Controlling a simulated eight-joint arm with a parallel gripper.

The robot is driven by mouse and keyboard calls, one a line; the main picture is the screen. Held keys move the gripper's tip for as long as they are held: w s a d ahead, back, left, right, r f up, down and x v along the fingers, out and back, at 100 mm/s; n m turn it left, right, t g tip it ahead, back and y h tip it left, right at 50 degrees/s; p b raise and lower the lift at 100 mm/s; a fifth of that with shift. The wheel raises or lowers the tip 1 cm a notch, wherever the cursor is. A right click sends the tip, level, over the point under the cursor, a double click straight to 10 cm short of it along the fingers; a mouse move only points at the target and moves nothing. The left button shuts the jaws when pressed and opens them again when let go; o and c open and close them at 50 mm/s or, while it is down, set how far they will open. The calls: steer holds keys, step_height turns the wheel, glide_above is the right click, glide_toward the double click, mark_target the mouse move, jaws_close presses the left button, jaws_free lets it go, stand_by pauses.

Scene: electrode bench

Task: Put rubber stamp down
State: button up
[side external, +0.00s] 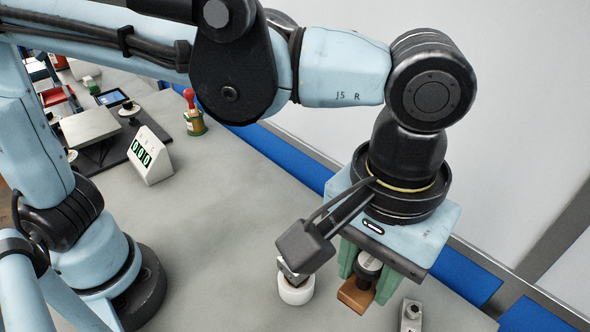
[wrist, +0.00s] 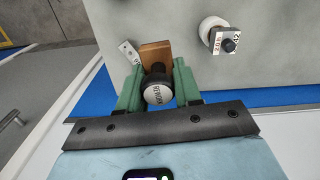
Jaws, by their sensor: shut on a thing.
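The rubber stamp has a brown wooden block (side external: 355,296) and a dark handle with a round top. The wrist view also shows the gripper (wrist: 158,84) shut on the stamp. The block's underside is hidden, so I cannot tell whether it touches the bench.
A white round piece (side external: 296,291) with a small metal block stands left of the stamp. A small metal plate (side external: 411,314) lies to its right. A counter display (side external: 149,155) and a red-handled item (side external: 192,112) are farther back. The grey bench (side external: 220,220) is clear in the middle.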

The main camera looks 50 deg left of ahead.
step_height(320, 180, up, 11)
steer(key=w+a+n, duration=0.4)
steer(key=w+a, duration=0.5)
steer(key=n, duration=1.3)
glide_above(214, 153)
step_height(214, 153, down, 25)
steer(key=shift+d+r, duration=0.1)
steer(key=shift+f, duration=2.05)
